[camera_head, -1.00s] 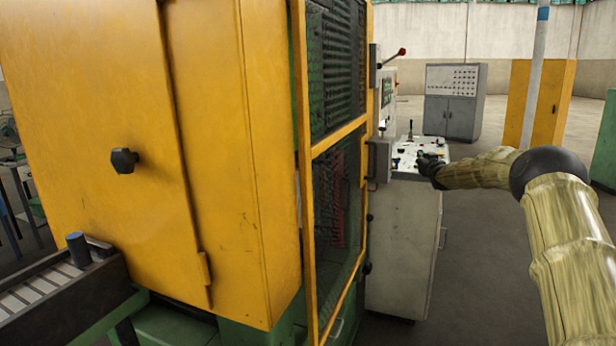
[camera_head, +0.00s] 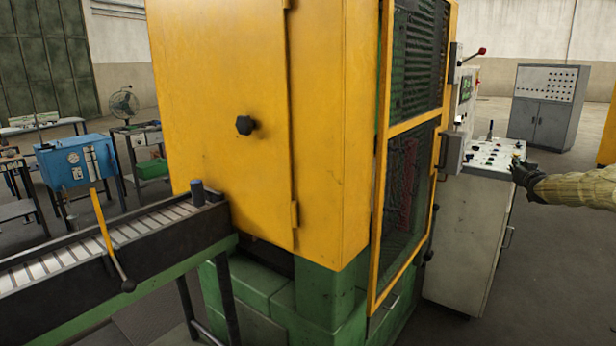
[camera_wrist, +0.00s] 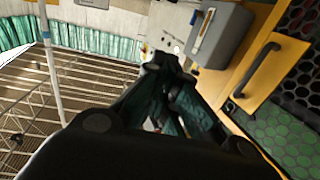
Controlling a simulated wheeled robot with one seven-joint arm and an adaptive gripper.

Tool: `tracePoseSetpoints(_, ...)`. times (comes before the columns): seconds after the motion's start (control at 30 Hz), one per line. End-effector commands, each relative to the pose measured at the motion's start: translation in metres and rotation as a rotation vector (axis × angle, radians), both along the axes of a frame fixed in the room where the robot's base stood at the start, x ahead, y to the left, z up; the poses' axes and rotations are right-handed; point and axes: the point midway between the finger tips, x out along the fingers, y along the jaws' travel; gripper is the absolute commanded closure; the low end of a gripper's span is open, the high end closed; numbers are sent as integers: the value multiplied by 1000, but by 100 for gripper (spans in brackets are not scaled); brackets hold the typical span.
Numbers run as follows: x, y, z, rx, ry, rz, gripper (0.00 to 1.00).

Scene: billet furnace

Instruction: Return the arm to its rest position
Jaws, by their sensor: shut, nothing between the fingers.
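My gripper (camera_head: 518,164) is at the right of the head view, at the end of my sleeved forearm. It is near the right end of the control desk (camera_head: 490,155), which has several knobs and buttons on its top. I cannot tell whether it touches the desk. In the wrist view my gripper (camera_wrist: 178,88) has its dark fingers together with nothing held. The panel and a grey box (camera_wrist: 220,35) lie beyond the fingers there.
A large yellow machine cabinet (camera_head: 220,130) with a mesh door (camera_head: 412,170) fills the middle. A roller conveyor (camera_head: 110,245) runs in from the left. A grey cabinet (camera_head: 545,107) stands at the back right. Floor right of the desk (camera_head: 560,260) is open.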

Motion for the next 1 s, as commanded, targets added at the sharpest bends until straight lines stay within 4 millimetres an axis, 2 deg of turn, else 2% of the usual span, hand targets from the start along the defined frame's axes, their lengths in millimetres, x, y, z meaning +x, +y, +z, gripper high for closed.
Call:
tracePoseSetpoints(0.03,5,16,-6,-1,11,13,100)
tracePoseSetpoints(0.1,9,32,-12,3,23,24,100)
tracePoseSetpoints(0.27,12,61,-31,10,52,45,100)
tracePoseSetpoints(0.47,15,103,-74,38,102,83,100)
tracePoseSetpoints(0.57,15,131,-109,62,142,111,100)
tracePoseSetpoints(0.77,0,199,-196,129,247,174,100)
tracePoseSetpoints(1.0,-42,290,-292,193,387,237,100)
